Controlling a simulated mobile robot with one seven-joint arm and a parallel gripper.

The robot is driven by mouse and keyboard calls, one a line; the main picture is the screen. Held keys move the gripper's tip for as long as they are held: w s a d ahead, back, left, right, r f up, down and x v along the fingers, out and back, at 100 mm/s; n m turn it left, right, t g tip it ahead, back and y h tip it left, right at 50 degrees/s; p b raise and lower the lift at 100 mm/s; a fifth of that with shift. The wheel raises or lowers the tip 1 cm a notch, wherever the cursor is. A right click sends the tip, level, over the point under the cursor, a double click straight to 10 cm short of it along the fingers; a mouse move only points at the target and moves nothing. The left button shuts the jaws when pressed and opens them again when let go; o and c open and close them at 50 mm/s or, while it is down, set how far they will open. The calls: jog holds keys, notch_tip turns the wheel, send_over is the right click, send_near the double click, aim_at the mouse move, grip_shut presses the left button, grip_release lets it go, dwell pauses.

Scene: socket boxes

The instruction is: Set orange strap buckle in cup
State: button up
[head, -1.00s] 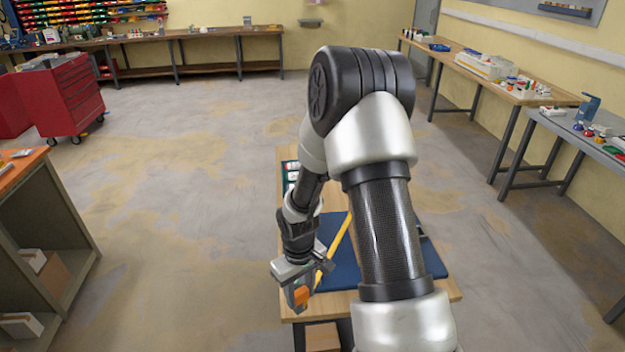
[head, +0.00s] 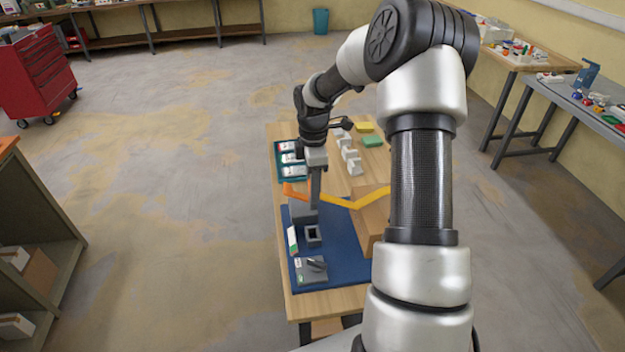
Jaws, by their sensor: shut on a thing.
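My gripper (head: 315,198) points down above the blue mat (head: 345,264) and is shut on the orange strap buckle (head: 295,191). The orange buckle shows at the left of the fingers. A yellow-orange strap (head: 366,198) runs from the gripper to the right, sagging and then rising at the wooden box. Just below and in front of the fingers stands a small grey square holder with a dark opening (head: 313,235), which may be the cup. A taller grey block (head: 301,214) is close behind it. I cannot tell whether the buckle touches either one.
A wooden box (head: 371,222) stands right of the gripper, partly behind my arm. A black and grey device (head: 311,269) sits nearer on the mat.

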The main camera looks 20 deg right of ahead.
notch_tip(320, 180, down, 8)
jog(key=shift+f+b, duration=0.1)
jog(key=shift+b, duration=0.5)
jog(key=shift+f+b, duration=0.95)
jog(key=shift+f, duration=0.55)
jog(key=shift+f, duration=0.1)
jog(key=shift+d+f+b, duration=0.1)
jog(key=shift+f+b, duration=0.6)
jog(key=shift+f, duration=0.3)
jog(key=shift+f+b, duration=0.65)
jog(key=shift+f, duration=0.25)
jog(key=o, duration=1.2)
jog(key=shift+o, duration=0.2)
send_near(313, 206)
jog(key=shift+w+d+f, duration=0.4)
jog(key=shift+w+f, duration=0.35)
jog(key=shift+w, duration=0.1)
